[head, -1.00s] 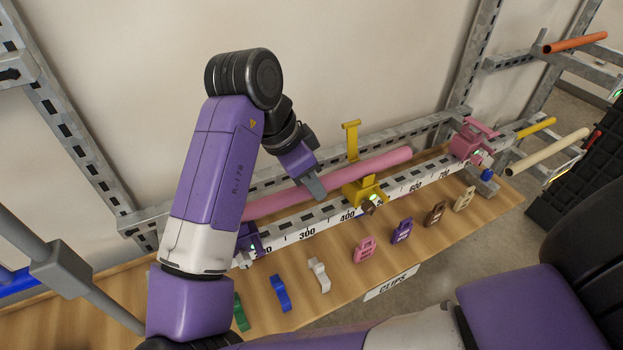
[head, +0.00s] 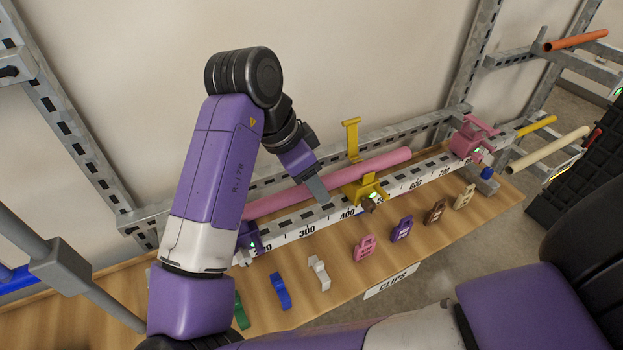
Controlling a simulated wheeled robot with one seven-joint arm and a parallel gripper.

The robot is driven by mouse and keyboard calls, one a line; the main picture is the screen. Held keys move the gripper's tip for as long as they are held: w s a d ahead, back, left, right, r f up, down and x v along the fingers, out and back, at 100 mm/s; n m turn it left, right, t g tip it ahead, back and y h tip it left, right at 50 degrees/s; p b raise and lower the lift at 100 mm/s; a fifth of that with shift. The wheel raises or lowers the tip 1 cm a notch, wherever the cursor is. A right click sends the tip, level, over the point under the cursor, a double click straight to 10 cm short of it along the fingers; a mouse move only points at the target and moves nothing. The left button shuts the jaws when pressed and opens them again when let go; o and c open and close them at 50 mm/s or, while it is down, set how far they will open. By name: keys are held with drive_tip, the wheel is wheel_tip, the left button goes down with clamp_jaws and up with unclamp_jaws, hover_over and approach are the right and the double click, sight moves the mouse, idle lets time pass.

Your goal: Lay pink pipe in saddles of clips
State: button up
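The pink pipe (head: 370,165) lies lengthwise along the back of the measuring rail. Its right end is free, short of the pink clip (head: 470,143); its left part runs behind my arm. It passes between the raised yellow latch and the base of the yellow clip (head: 366,190); I cannot tell whether it is seated there. A purple clip (head: 249,238) sits at the rail's left, partly hidden by my arm. My gripper (head: 317,190) is at the pipe left of the yellow clip. One grey finger shows across the pipe's near side; the other is hidden, so its grip is unclear.
The white measuring rail (head: 405,187) stands on a wooden table (head: 330,297). Several loose clips line the table front, including a blue one (head: 280,292) and a white one (head: 318,272). Orange (head: 575,41) and cream (head: 548,150) pipes rest on the right rack.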

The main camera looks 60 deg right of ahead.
drive_tip(key=shift+v, duration=3.9)
